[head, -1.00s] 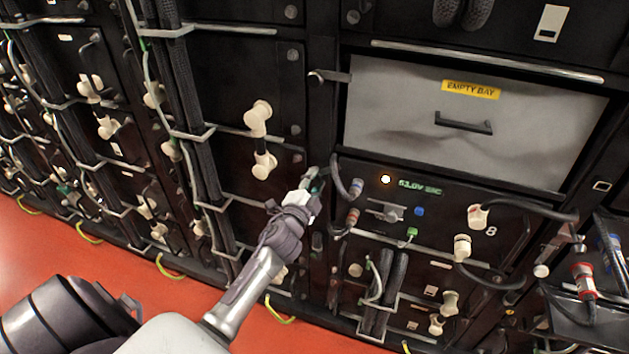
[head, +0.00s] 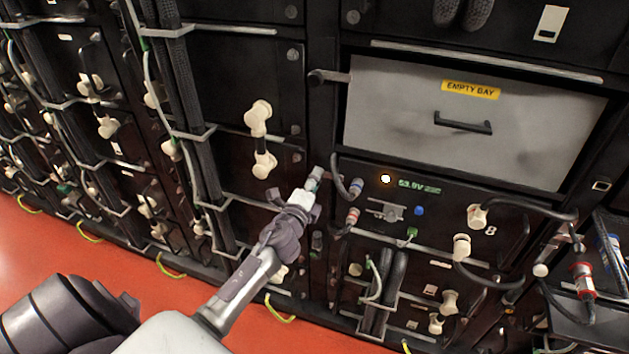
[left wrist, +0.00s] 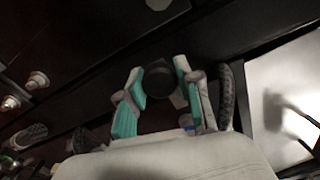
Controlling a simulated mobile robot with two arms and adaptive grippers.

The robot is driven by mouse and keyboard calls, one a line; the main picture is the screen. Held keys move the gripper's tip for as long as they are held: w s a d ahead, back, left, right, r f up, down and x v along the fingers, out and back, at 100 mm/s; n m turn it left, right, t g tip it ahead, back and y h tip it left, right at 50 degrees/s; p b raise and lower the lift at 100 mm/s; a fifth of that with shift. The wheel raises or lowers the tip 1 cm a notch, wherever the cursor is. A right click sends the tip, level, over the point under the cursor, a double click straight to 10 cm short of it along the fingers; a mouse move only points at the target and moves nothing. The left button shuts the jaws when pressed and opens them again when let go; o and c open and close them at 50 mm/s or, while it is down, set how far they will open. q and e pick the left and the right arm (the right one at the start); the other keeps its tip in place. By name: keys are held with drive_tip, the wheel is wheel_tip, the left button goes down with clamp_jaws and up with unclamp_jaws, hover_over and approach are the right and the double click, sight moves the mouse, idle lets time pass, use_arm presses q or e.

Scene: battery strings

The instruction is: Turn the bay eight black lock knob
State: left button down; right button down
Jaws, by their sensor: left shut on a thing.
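My left gripper (head: 313,182) is at the black post just left of the bay marked 8 (head: 460,200). In the left wrist view the round black lock knob (left wrist: 160,78) sits between the teal-padded fingers of the left gripper (left wrist: 158,88), which are shut on it from both sides. In the head view the gripper hides the knob. The bay 8 front has a lit white lamp (head: 386,179), a green display (head: 418,187) and a metal latch (head: 386,211). My right gripper is not in view.
A grey EMPTY BAY panel (head: 470,125) with a handle is above bay 8. A black cable with a blue-ringed plug (head: 355,188) hangs close right of the gripper. A shelf at the right holds a red-ringed connector (head: 583,278). The red floor (head: 130,255) is clear.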

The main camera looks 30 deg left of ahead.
use_arm(q)
drive_tip(key=shift+f, duration=0.1)
idle(0.3)
drive_tip(key=c, duration=0.8)
unclamp_jaws()
drive_tip(key=shift+o, duration=0.2)
drive_tip(key=v, duration=1.2)
